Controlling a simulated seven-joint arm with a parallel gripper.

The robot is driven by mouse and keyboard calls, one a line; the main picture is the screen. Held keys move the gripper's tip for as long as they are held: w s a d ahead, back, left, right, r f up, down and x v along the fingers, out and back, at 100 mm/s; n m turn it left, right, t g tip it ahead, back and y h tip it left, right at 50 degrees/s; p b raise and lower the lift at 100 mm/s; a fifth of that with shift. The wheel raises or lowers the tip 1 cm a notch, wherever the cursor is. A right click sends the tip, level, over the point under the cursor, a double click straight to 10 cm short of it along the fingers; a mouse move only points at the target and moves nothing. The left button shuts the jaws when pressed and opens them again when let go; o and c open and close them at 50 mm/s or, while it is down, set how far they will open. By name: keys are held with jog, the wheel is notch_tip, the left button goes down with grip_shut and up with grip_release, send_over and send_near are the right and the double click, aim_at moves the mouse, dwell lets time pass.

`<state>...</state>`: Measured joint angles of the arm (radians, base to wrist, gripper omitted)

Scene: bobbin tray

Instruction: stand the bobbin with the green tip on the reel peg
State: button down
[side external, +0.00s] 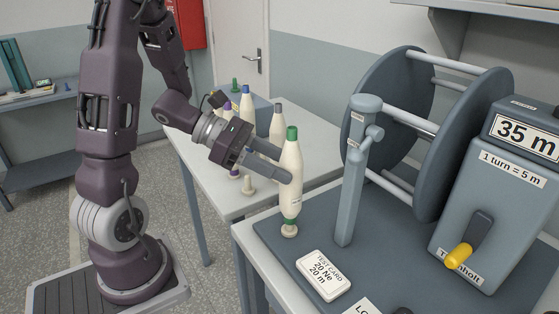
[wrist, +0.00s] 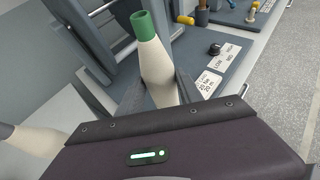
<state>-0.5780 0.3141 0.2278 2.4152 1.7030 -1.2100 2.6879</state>
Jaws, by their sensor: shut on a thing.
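The bobbin with the green tip (side external: 291,178) is cream-coloured and stands upright in my gripper (side external: 281,166). Its green tip points up, and a narrow green band shows at its foot. The cream reel peg (side external: 289,231) is on the front left of the grey-blue reel base, directly below the bobbin's foot. The foot meets the peg in the picture; I cannot tell whether it is seated or just above. In the wrist view the bobbin (wrist: 158,68) sits between my two fingers, which are shut on its body.
The reel stand's grey post (side external: 350,185) rises just right of the bobbin. A test card (side external: 324,275) lies in front. On the white table (side external: 215,185) behind stand bobbins with blue (side external: 246,105), grey (side external: 277,122) and purple (side external: 228,112) tips, and a bare peg (side external: 248,186).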

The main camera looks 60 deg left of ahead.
jog(key=shift+f, duration=1.15)
jog(key=c, duration=0.7)
grip_release()
jog(key=v, duration=0.7)
